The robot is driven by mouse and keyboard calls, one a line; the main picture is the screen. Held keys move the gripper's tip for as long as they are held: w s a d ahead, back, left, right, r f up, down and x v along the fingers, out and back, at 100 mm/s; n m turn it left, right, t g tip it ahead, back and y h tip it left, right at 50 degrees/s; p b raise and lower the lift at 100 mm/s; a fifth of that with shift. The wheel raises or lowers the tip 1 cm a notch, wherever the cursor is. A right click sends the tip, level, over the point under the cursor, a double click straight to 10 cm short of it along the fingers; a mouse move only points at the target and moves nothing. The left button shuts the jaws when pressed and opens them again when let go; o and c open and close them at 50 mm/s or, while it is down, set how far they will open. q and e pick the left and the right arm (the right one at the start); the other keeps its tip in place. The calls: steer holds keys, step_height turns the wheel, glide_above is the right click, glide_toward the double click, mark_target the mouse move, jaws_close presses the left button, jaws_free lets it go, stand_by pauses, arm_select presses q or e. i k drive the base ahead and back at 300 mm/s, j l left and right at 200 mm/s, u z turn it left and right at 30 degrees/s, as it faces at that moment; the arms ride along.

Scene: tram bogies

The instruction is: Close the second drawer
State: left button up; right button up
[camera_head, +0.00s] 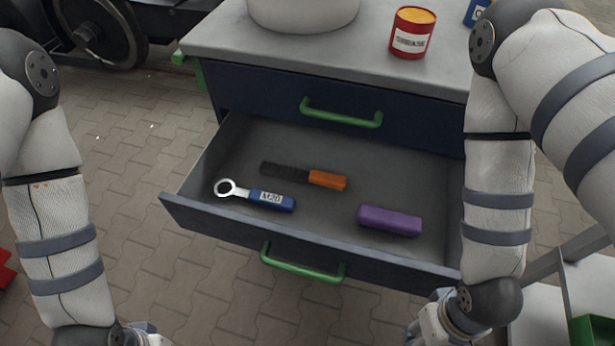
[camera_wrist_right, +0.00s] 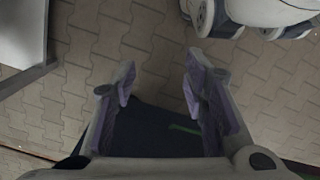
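The second drawer (camera_head: 222,222) of the dark blue cabinet is pulled out, with its green handle (camera_head: 303,267) on the front. Inside lie a ring wrench with a blue handle marked M20 (camera_head: 272,200), a file with an orange handle (camera_head: 328,180) and a purple block (camera_head: 390,220). The closed drawer above has a green handle (camera_head: 341,117). My right gripper (camera_wrist_right: 158,82) is open and empty in the right wrist view, over the paved floor. In the head view both my arms reach down beside the drawer, and their fingers are out of frame.
The grey cabinet top (camera_head: 290,48) carries a red grease can (camera_head: 411,33), a white round container (camera_head: 303,10) and a blue item (camera_head: 476,12). A wheel (camera_head: 97,33) stands at the back left. A shelf with a green bin (camera_head: 592,331) is at the lower right.

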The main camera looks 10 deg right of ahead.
mark_target(323, 232)
steer(key=k+j+z, duration=0.15)
steer(key=k, duration=0.75)
